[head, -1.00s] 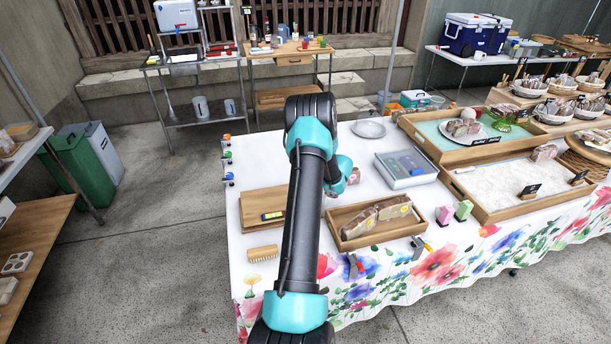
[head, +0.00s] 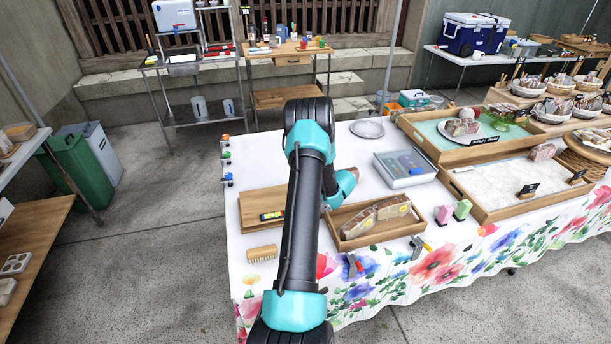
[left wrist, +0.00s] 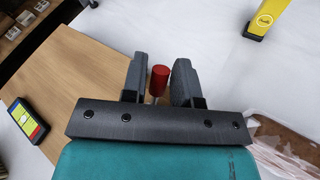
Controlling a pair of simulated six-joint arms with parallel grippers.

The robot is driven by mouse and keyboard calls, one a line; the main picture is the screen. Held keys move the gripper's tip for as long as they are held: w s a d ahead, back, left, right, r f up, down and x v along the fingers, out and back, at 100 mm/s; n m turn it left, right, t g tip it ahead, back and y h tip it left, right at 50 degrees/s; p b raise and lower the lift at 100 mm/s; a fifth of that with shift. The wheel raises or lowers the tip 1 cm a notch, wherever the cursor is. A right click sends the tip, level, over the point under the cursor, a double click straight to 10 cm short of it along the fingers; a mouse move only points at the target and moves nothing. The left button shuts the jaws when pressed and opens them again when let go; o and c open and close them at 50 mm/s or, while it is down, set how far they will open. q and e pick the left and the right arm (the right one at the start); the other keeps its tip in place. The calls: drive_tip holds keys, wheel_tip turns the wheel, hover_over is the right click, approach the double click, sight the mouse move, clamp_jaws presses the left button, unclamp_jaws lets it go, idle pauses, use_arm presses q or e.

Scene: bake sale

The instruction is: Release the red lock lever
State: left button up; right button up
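The red lock lever (left wrist: 158,79) is a red cylinder on a thin pale stem. In the left wrist view it stands between the two dark fingers of my left gripper (left wrist: 158,84). The fingers are apart, one on each side, with narrow gaps to the red part; contact lower down is unclear. The wooden board (left wrist: 90,72) lies below and to the left. In the head view my teal wrist (head: 340,190) is beside the loaf tray; my forearm hides the fingers and the lever between them. My right gripper is not in view.
A yellow item (left wrist: 266,20) stands at the upper right.

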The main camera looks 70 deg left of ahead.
use_arm(q)
drive_tip(key=shift+o, duration=1.3)
drive_tip(key=v, duration=1.7)
drive_tip(key=shift+w+d, duration=0.15)
drive_tip(key=shift+d, duration=0.05)
